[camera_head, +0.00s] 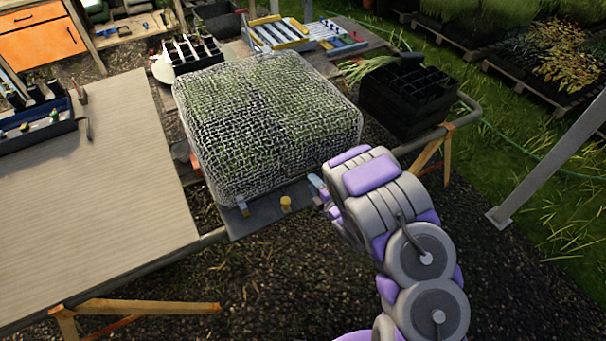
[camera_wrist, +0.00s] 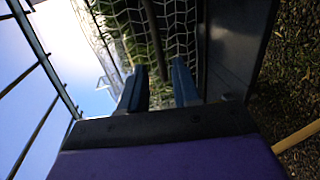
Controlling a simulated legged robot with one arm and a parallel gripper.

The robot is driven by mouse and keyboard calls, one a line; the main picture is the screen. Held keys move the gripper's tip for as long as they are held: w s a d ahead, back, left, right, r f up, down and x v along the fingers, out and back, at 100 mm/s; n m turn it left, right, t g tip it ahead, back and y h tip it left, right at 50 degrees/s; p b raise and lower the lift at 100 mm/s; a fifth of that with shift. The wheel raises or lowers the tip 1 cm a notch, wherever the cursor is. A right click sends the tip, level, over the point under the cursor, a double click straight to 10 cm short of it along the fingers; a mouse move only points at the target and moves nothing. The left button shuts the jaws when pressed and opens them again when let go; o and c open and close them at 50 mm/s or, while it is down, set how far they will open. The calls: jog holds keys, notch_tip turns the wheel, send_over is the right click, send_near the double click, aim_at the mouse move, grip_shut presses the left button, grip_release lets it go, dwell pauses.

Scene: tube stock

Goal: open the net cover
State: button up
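The net cover (camera_head: 265,125) is a rounded box-shaped frame of pale mesh with green plants inside. It stands shut on the table, with a small yellow knob (camera_head: 286,203) and a clip (camera_head: 243,209) at its front edge. My gripper (camera_head: 318,190) is at the cover's front right corner, mostly hidden behind my wrist in the head view. In the wrist view the mesh (camera_wrist: 175,25) and a dark bar (camera_wrist: 153,35) lie just beyond the two blue fingers. My gripper (camera_wrist: 160,88) is open there, with a gap between the fingers. I cannot tell whether a finger touches the net.
A black crate (camera_head: 408,98) stands right of the cover. A black pot tray (camera_head: 193,54) and a blue-and-yellow rack (camera_head: 280,33) stand behind it. A metal post (camera_head: 550,165) rises at right.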

aim_at(303, 171)
jog(key=b+x, duration=0.1)
jog(key=x, duration=0.5)
jog(key=shift+w+a+f, duration=0.15)
jog(key=shift+a, duration=0.2)
jog(key=shift+w+a+f, duration=0.1)
jog(key=shift+w+a, duration=0.15)
jog(key=shift+w, duration=0.3)
grip_shut()
